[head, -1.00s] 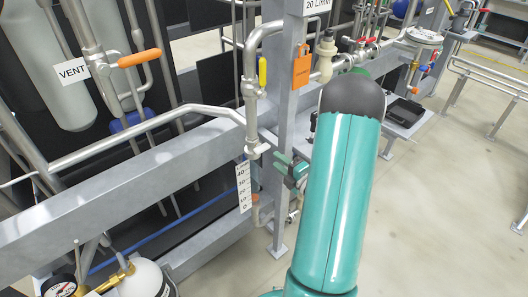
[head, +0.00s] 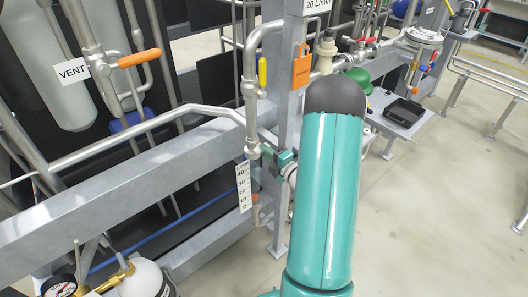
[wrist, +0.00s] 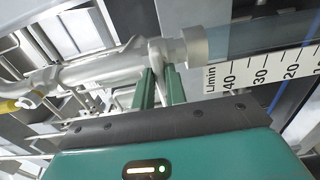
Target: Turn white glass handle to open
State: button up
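The white glass handle (wrist: 158,54) shows in the wrist view as a small pale lever beside a collar at the end of a clear glass tube (wrist: 245,42). My gripper (wrist: 160,76) has its two green fingertips apart, one to each side of the handle's lower end. A gap shows between the fingers; I cannot tell whether they touch the handle. In the head view my gripper (head: 268,154) reaches the pipe fitting (head: 253,150) above the scale, and the handle is too small or hidden there.
A scale plate marked L/min (head: 243,186) hangs just below the fitting. A grey upright post (head: 286,110) stands close behind my gripper. An orange tag (head: 301,66), a yellow handle (head: 262,72) and an orange VENT handle (head: 140,58) are higher up. Open floor lies to the right.

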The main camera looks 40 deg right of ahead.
grip_shut()
jog(key=n, duration=0.4)
jog(key=shift+n, duration=0.3)
jog(key=n, duration=0.4)
jog(key=shift+n, duration=0.3)
